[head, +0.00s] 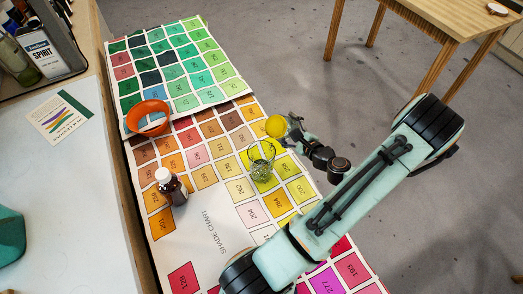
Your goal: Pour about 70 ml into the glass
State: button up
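A clear glass (262,164) stands upright on the shade chart, near the yellow squares. The chart's colours show through it, and I cannot tell whether it holds liquid. A small dark brown bottle (178,191) with a white cap stands upright to its left. My gripper (287,125) is above and slightly right of the glass in the picture. A round yellow thing (275,127) is right at its fingertips. The fingers are small and partly hidden, so I cannot tell whether they grip it.
An orange bowl-like ring (148,117) sits on the shade chart (215,240) at the upper left. A tray (70,72) with a SPIRIT can (42,54) and bottles is on the white worktop (70,190). A wooden table (440,15) stands at the upper right.

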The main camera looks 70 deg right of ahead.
jog(key=shift+f+m, duration=0.25)
jog(key=shift+m, duration=0.05)
dwell(1.7)
jog(key=shift+f+m+y, duration=0.25)
jog(key=shift+m+y, duration=0.05)
jog(key=shift+y, duration=0.1)
jog(key=shift+s+d+f+m+y, duration=0.15)
jog(key=shift+d+f+m+y, duration=0.25)
jog(key=shift+f+m, duration=0.1)
jog(key=shift+s+d+f+m+t+y, duration=0.1)
jog(key=shift+f+m+t+y, duration=0.2)
jog(key=shift+f, duration=0.35)
jog(key=shift+s+d+f+m+y, duration=0.1)
jog(key=shift+f+m, duration=0.3)
jog(key=shift+f, duration=0.2)
jog(key=shift+s+d+f+m+t+y, duration=0.1)
jog(key=shift+d+f+m+t+y, duration=0.1)
jog(key=shift+f+m+t+y, duration=0.3)
jog(key=shift+s+d+f+m+y, duration=0.1)
jog(key=shift+d+m+y, duration=0.15)
jog(key=shift+m, duration=0.45)
jog(key=shift+r, duration=0.1)
